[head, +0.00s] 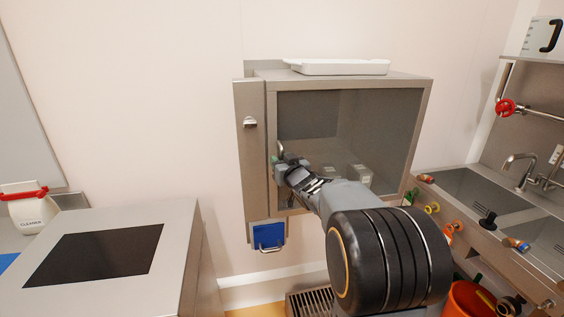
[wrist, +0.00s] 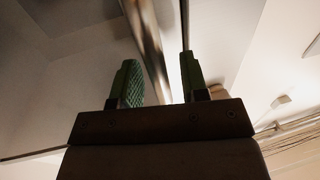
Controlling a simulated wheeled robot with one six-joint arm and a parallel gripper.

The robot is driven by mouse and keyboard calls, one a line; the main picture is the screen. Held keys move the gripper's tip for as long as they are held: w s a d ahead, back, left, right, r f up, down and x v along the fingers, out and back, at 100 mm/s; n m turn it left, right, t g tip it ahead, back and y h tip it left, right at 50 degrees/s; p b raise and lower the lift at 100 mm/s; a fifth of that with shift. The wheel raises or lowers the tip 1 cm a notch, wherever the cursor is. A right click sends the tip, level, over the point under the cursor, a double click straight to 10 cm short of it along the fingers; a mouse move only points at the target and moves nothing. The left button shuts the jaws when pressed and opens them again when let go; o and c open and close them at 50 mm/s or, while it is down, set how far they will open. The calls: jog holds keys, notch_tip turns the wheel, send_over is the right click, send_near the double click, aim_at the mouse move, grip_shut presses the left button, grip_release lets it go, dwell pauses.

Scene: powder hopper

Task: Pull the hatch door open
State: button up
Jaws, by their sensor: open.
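The hatch door (head: 350,118) is a dark glass pane in a metal frame on a steel wall box, and it looks shut. Its handle (head: 282,147) is a small upright metal bar at the left edge, partly hidden by my gripper. My gripper (head: 279,160) is at the handle. In the wrist view my gripper (wrist: 160,78) is open, with its green-padded fingers apart. A shiny metal bar (wrist: 150,45), which looks like the handle, runs between the fingers. I cannot tell whether either finger touches it.
A white tray (head: 337,67) lies on top of the box. Pale blocks (head: 359,174) show behind the glass. A blue-fronted holder (head: 268,240) hangs below left. A steel counter (head: 180,235) stands at the left, and a sink unit (head: 480,195) with colored valves at the right.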

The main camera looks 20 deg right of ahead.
jog(key=shift+c, duration=0.4)
grip_shut()
